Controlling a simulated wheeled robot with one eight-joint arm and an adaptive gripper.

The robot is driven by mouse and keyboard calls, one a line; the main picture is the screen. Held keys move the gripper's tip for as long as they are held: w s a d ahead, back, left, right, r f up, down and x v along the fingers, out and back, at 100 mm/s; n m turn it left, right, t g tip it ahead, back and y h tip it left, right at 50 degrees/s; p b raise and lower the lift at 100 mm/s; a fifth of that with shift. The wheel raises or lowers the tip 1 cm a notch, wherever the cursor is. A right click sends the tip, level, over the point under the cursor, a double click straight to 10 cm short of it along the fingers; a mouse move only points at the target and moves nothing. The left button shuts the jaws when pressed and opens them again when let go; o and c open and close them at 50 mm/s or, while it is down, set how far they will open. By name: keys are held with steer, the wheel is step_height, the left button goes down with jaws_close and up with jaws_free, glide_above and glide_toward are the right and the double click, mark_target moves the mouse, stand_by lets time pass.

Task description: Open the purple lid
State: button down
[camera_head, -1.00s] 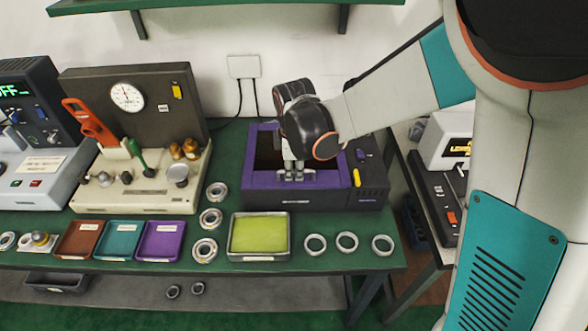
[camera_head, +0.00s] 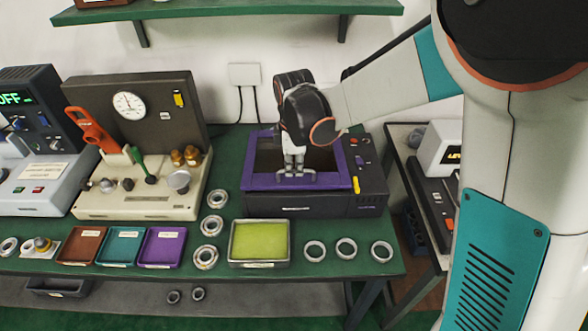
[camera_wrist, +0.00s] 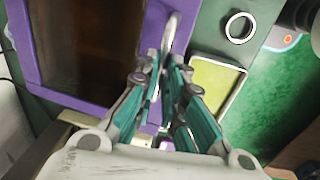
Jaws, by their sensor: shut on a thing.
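The purple lid (camera_head: 258,183) is a purple frame around a dark window, on top of a black machine (camera_head: 320,205). It lies flat or nearly flat; I cannot tell whether its front edge is slightly raised. A grey bar handle (camera_wrist: 172,36) stands at the lid's front edge. My gripper (camera_head: 295,173) points down at the front middle of the lid, shut on this handle. In the wrist view my gripper's teal-and-grey fingers (camera_wrist: 165,80) close around the handle's near part, hiding some of it. The lid's purple frame (camera_wrist: 88,106) and dark window fill that view's left side.
A tray with a yellow-green inside (camera_head: 231,243) stands in front of the machine. Metal rings (camera_head: 315,250) lie to its right and more to its left. A beige gauge station (camera_head: 135,205) stands left of the machine. A shelf (camera_head: 240,24) hangs above on the wall.

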steer(key=w+r+p, duration=0.8)
steer(key=w+r, duration=0.7)
steer(key=r, duration=0.1)
steer(key=shift+d+r, duration=0.35)
steer(key=shift+d, duration=0.05)
steer(key=c, duration=1.7)
jaws_free()
steer(key=shift+w, duration=0.15)
steer(key=shift+o, duration=0.2)
steer(key=shift+w+f, duration=0.2)
steer(key=shift+w, duration=0.05)
steer(key=o, duration=0.3)
steer(key=shift+w, duration=0.15)
steer(key=shift+p, duration=0.3)
steer(key=shift+c, duration=0.2)
